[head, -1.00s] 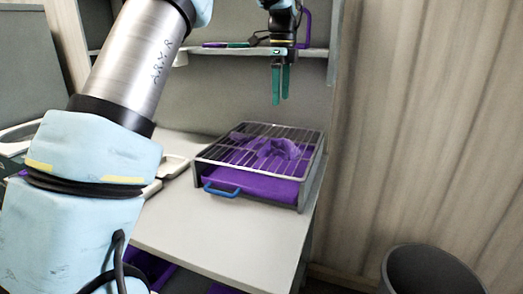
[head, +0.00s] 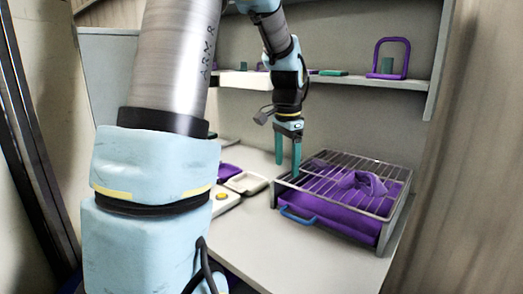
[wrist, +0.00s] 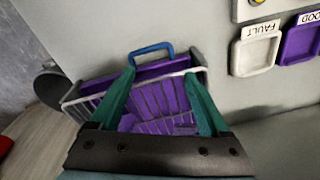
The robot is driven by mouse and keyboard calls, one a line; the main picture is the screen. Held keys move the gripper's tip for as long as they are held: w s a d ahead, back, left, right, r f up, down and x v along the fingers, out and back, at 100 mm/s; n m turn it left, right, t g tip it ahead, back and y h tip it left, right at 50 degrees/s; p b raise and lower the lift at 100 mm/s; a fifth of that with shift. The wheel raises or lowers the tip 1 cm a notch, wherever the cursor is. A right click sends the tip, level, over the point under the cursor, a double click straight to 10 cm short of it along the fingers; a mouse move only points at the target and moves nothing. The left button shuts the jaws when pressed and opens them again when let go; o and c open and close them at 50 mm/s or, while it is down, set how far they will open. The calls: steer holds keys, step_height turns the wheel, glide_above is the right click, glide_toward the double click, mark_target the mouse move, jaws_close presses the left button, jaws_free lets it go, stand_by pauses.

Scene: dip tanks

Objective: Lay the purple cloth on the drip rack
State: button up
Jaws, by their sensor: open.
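The purple cloth (head: 362,184) lies crumpled on top of the drip rack (head: 398,212), toward its right half. The rack is a grey wire grid over a purple tray (head: 335,218) with a blue handle (head: 297,216) at the front. My gripper (head: 287,166) has two teal fingers, apart and empty, pointing down by the rack's left side, clear of the cloth. In the wrist view the open fingers (wrist: 160,76) frame the rack (wrist: 82,102) and its blue handle (wrist: 150,50). Purple shows through the wires there; I cannot tell cloth from tray.
A shelf (head: 395,82) behind holds a purple frame (head: 391,58). A dark round bin (wrist: 50,88) stands on the floor. The worktop in front of the rack is clear.

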steer(key=s+a+f+n, duration=0.3)
steer(key=s+a+n, duration=0.2)
steer(key=s+a, duration=0.1)
steer(key=s+a+f+n, duration=0.4)
steer(key=s+a+n, duration=0.2)
steer(key=s+a, duration=0.1)
steer(key=shift+s+a+f+t, duration=0.15)
steer(key=shift+s+a+t, duration=0.15)
steer(key=shift+a, duration=0.05)
